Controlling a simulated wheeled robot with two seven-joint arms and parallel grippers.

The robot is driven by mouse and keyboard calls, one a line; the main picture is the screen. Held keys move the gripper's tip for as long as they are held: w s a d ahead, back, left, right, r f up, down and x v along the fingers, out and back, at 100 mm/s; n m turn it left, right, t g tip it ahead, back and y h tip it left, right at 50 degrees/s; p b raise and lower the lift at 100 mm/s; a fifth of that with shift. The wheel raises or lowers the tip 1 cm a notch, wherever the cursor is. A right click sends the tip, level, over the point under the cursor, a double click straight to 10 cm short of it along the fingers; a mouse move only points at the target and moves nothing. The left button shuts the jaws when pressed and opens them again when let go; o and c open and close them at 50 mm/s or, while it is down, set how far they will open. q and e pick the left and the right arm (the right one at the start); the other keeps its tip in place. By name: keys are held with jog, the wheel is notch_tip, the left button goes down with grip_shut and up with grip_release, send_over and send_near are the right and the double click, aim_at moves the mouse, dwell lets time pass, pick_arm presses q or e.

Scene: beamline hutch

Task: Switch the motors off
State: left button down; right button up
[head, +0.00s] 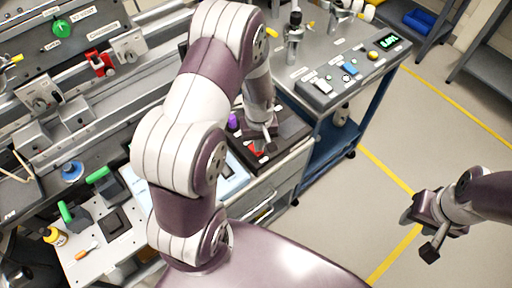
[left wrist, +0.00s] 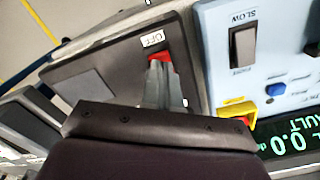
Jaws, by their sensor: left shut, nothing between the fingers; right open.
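A dark panel (left wrist: 90,85) with a red rocker switch (left wrist: 158,57) and a label reading OFF (left wrist: 152,38) fills the middle of the left wrist view. My left gripper (left wrist: 165,85) is shut and empty, its fingertips right at the red switch and partly covering it; I cannot tell whether they touch. In the head view the left gripper (head: 266,144) points down at the dark panel (head: 290,126), with the red switch (head: 256,150) beside its tips. My right gripper (head: 426,232) is open and empty over the floor at the right.
A pale blue control box (left wrist: 278,70) sits beside the panel, with a SLOW rocker (left wrist: 243,46), a blue button (left wrist: 276,89) and a green display (left wrist: 290,140). A grey cart (head: 345,100) stands at the back right. Floor at the right is clear.

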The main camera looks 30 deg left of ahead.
pick_arm(q)
jog(key=shift+f+b, duration=0.65)
jog(key=shift+f, duration=0.35)
dwell(0.7)
jog(key=shift+r, duration=0.1)
notch_tip(320, 180, up, 7)
jog(key=p, duration=0.6)
jog(key=shift+p, duration=0.4)
jog(key=s+d+r+m, duration=0.2)
jog(key=s+r+m, duration=0.1)
jog(key=r, duration=0.4)
jog(key=s+d+r+m+t, duration=0.1)
jog(key=s+d+r+m, duration=0.2)
jog(key=r, duration=0.4)
jog(key=s+m, duration=0.1)
jog(key=s, duration=0.1)
jog(key=shift+s+m, duration=0.3)
jog(key=shift+s, duration=0.1)
